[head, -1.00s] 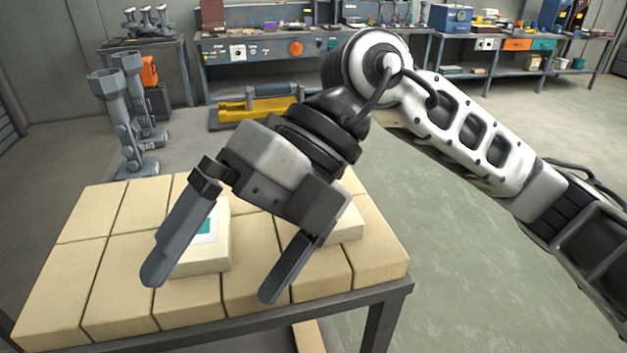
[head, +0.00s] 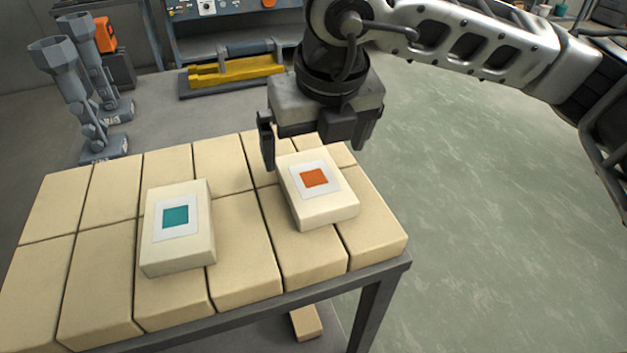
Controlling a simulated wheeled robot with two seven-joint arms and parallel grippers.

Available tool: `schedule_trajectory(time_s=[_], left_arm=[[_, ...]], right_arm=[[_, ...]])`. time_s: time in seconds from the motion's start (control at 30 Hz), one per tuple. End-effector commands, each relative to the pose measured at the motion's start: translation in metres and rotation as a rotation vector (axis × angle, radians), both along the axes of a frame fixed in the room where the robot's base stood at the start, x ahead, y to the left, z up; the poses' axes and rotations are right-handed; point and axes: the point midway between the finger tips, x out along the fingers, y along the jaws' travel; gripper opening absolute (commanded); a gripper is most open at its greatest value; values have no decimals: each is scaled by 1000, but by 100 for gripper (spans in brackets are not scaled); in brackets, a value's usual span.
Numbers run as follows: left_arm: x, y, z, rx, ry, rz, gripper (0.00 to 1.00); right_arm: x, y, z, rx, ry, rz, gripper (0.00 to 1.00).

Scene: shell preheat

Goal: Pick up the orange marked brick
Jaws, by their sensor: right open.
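The orange marked brick (head: 318,207) is a cream block with a white label and an orange square on top. It lies on the layer of tan bricks at the right part of the table. My right gripper (head: 312,150) is open, pointing down at the far side of this brick. Its left finger is beside the brick's far left corner; the other finger is beyond its far right corner. I cannot tell whether either touches the brick. My left gripper is not in view.
A similar brick with a teal square (head: 178,250) lies to the left. Tan bricks (head: 240,270) cover the dark metal table (head: 385,283). Grey fixtures (head: 85,100) stand behind at left, with a yellow object (head: 232,72) farther back. The floor at right is clear.

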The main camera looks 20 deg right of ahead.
Motion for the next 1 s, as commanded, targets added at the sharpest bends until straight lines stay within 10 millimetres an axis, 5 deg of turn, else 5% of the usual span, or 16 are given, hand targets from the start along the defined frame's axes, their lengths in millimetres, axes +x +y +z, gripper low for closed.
schedule_trajectory(time_s=[0.5,0.77,0.8,1.0], left_arm=[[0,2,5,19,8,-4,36],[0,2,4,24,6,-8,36],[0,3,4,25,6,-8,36],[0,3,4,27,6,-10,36]], right_arm=[[6,-1,-56,0,3,1,100],[8,-1,-60,2,1,2,100],[8,-1,-60,2,1,2,97],[8,-1,-60,2,0,2,45]])
